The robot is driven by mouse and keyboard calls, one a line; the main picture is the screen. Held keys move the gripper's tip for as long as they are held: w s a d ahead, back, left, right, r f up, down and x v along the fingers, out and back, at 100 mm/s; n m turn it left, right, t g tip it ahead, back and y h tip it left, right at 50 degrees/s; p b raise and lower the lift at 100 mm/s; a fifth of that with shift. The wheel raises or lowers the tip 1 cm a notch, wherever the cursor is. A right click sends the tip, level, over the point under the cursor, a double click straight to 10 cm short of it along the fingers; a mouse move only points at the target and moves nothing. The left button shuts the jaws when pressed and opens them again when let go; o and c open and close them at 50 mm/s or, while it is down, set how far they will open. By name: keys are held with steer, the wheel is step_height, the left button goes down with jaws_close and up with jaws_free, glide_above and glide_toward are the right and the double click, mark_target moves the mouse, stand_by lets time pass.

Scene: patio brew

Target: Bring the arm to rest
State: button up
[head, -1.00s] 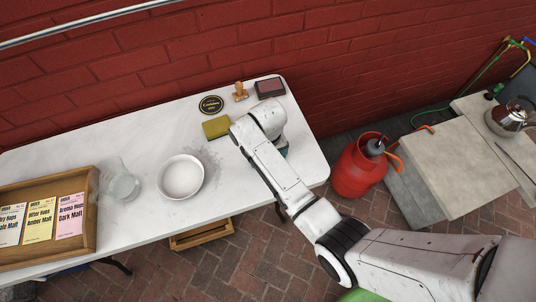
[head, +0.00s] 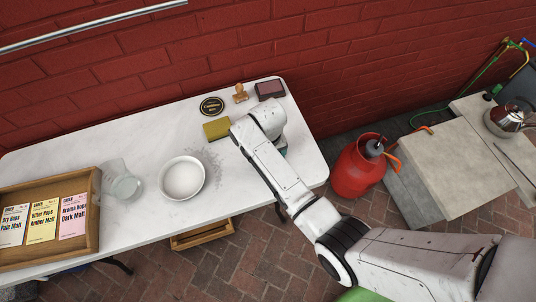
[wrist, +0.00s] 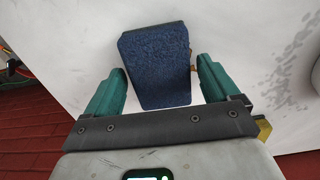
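My gripper (wrist: 163,78) shows in the wrist view with its two green fingers spread wide. A dark blue, rough-faced block (wrist: 157,65) lies in view between and beyond the fingertips. A gap shows beside the right finger; I cannot tell whether the left finger touches the block. In the head view my arm's end hangs low over the right part of the white table (head: 130,150). It hides the block, and only a bit of a green finger (head: 284,151) shows.
A yellow-green sponge (head: 217,129), round black coaster (head: 211,106), wooden stamp (head: 240,93) and ink pad (head: 270,90) sit near the wall. A white bowl (head: 182,178), clear jug (head: 122,184) and wooden box (head: 94,240) stand left. A red gas bottle (head: 357,170) stands right.

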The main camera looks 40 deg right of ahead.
steer(key=c, duration=0.8)
step_height(320, 180, up, 3)
steer(key=p, duration=0.3)
steer(key=shift+r, duration=1)
